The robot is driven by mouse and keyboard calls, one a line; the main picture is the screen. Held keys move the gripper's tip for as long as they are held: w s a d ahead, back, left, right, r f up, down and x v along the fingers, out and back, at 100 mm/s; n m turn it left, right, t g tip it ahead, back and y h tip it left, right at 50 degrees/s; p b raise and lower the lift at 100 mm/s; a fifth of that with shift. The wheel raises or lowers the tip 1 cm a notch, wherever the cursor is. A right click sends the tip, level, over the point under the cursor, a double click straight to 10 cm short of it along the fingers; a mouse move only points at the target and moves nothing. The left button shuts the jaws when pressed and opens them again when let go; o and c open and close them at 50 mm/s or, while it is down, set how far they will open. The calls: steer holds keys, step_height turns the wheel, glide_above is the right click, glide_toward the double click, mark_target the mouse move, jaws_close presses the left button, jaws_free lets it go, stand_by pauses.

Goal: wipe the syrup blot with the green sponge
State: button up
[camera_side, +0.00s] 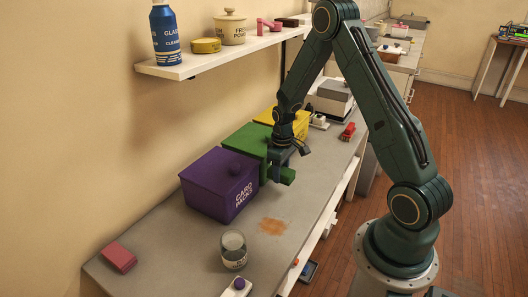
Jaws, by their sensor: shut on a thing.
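The syrup blot (272,226) is an orange-brown smear on the grey counter, in front of the purple box. My gripper (281,166) is above the counter beside the boxes, behind the blot in the view. It is shut on the green sponge (287,177), a small green block that shows below and to the right of the jaws. The sponge is apart from the blot. Part of the sponge is hidden by the jaws, and I cannot tell whether it touches the counter.
A purple box (205,190), green box (247,143) and yellow box (293,125) line the wall side. A glass jar (233,250) stands near the blot. A pink block (119,257) lies at left. A shelf (205,62) overhangs. The counter's left part is mostly clear.

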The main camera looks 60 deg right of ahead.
mark_target(280, 194)
steer(key=o, duration=1)
steer(key=shift+c, duration=0.2)
steer(key=shift+f, duration=3.3)
steer(key=c, duration=1.1)
steer(key=shift+c, duration=0.2)
steer(key=shift+r, duration=4)
